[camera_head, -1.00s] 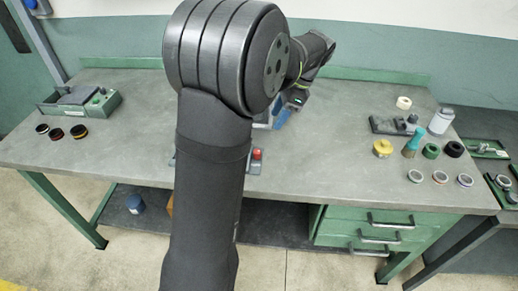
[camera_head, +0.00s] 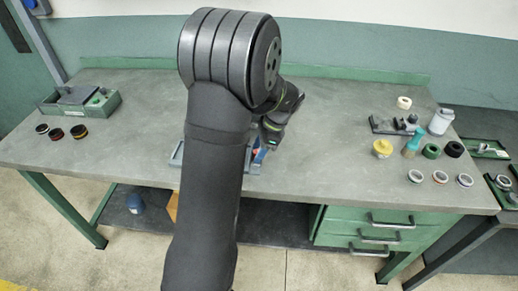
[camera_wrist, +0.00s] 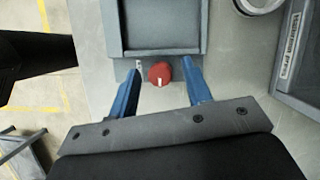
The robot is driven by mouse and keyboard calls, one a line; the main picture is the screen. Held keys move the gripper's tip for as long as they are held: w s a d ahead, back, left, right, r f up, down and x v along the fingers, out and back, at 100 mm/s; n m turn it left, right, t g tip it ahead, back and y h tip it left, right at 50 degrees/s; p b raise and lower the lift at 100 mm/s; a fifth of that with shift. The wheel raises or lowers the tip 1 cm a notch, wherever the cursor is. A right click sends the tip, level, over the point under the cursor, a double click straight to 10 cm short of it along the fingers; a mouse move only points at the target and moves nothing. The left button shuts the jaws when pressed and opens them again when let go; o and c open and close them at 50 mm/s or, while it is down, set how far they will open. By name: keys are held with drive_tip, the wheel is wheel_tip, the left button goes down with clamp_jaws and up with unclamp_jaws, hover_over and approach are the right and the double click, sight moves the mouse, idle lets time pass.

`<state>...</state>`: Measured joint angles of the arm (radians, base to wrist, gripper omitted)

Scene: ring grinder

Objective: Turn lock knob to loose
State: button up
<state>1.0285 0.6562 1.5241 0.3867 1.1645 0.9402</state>
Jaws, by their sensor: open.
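The lock knob (camera_wrist: 160,74) is a round red knob with a white pointer mark. In the wrist view it sits at the edge of a blue-grey device (camera_wrist: 158,28). My gripper (camera_wrist: 158,80) has two blue fingers, open, one on each side of the knob with a gap to both. A small pale mark shows on the device just left of the knob. In the head view my arm covers most of the device, and only part of its blue frame (camera_head: 176,154) shows. My gripper (camera_head: 258,156) is there at the device's right front, and the knob is largely hidden.
A green box (camera_head: 102,106) and several dark rings (camera_head: 55,134) are at the left. A yellow container (camera_head: 382,148), a teal brush (camera_head: 411,146), a white canister (camera_head: 441,121) and several rings (camera_head: 440,177) stand at the right. The table's right middle is clear.

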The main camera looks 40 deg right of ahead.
clamp_jaws()
drive_tip(key=shift+n, duration=0.3)
drive_tip(key=shift+w+d+n+g+y, duration=0.15)
drive_tip(key=shift+n+g, duration=0.35)
drive_tip(key=shift+n, duration=0.8)
drive_tip(key=shift+a+n+g+y, duration=0.1)
drive_tip(key=shift+n+g+y, duration=0.3)
drive_tip(key=shift+n, duration=0.9)
unclamp_jaws()
